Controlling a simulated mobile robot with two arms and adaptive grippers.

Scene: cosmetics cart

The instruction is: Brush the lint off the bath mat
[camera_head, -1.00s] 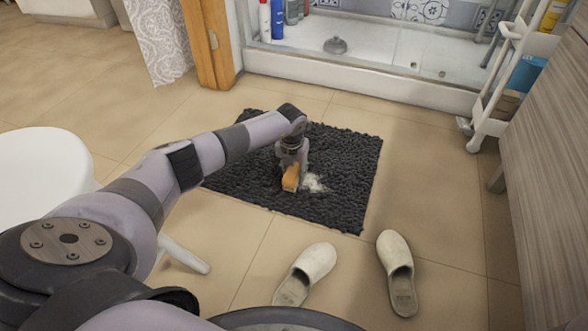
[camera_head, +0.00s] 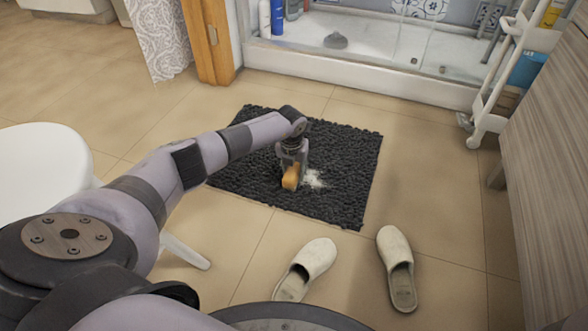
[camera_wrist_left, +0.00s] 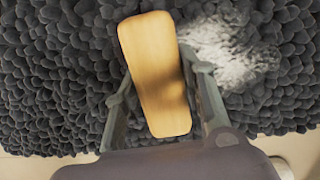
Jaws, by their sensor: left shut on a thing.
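The dark grey, shaggy bath mat (camera_head: 345,165) lies on the tiled floor in front of the shower. A patch of white lint (camera_head: 313,180) lies on it, and shows at the upper right in the left wrist view (camera_wrist_left: 232,50). My left gripper (camera_head: 291,165) is over the mat, just left of the lint. It is shut on a wooden-backed brush (camera_head: 290,178). In the left wrist view the brush (camera_wrist_left: 155,70) sits between the fingers, tilted, with its bristles hidden below. I cannot tell how firmly it touches the mat. My right gripper is not in view.
Two pale slippers (camera_head: 315,257) (camera_head: 396,262) stand on the floor in front of the mat. A white stool (camera_head: 42,158) is at left, the shower tray (camera_head: 360,68) behind. A white rack (camera_head: 500,80) and a wooden cabinet (camera_head: 550,170) are at right.

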